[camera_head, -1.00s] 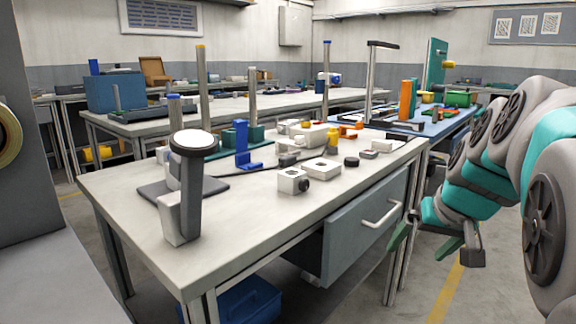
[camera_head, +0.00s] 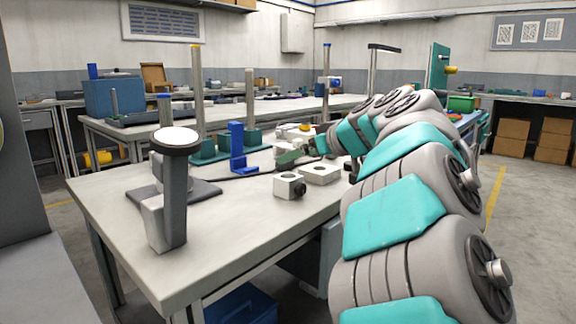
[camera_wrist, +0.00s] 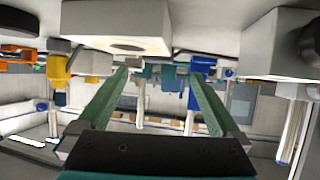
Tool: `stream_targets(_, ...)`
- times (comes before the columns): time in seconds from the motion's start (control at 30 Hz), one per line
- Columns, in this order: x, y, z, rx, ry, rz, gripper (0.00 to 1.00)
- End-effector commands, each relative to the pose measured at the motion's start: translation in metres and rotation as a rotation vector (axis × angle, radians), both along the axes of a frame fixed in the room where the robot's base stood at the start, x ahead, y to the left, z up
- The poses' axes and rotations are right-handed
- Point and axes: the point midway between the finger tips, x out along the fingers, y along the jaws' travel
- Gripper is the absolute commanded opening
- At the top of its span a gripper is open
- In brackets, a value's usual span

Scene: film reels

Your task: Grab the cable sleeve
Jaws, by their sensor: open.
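I cannot clearly make out a separate cable sleeve; the small dark piece at the cable's right end in the earlier head view is now hidden behind my gripper. My gripper (camera_head: 290,156), with green fingers, is low over the bench behind the white blocks. In the wrist view my gripper (camera_wrist: 160,76) is open, with nothing between its fingers. That view appears upside down, with the bench along the top.
A white block with a dark knob (camera_head: 289,186) and a flat white block with a hole (camera_head: 320,173) stand in front of my gripper. A blue bracket (camera_head: 238,150) stands to its left. A lamp-like stand (camera_head: 172,190) occupies the bench's left. The front bench top is clear.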

Motion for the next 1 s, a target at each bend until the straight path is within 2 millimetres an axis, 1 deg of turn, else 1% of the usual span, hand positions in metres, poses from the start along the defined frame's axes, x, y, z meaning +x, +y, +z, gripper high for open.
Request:
stream_targets(0.27, 0.02, 0.013, -0.01, -0.002, 0.004, -0.003, 1.0)
stream_targets(0.5, 0.041, 0.031, -0.021, -0.002, 0.002, -0.003, 1.0)
stream_targets(0.63, 0.046, 0.034, -0.025, 0.001, 0.004, -0.005, 1.0)
stream_targets(0.83, 0.046, 0.035, -0.025, 0.001, 0.004, -0.005, 1.0)
stream_targets(1.0, 0.045, 0.035, -0.025, 0.001, 0.004, -0.004, 0.81)
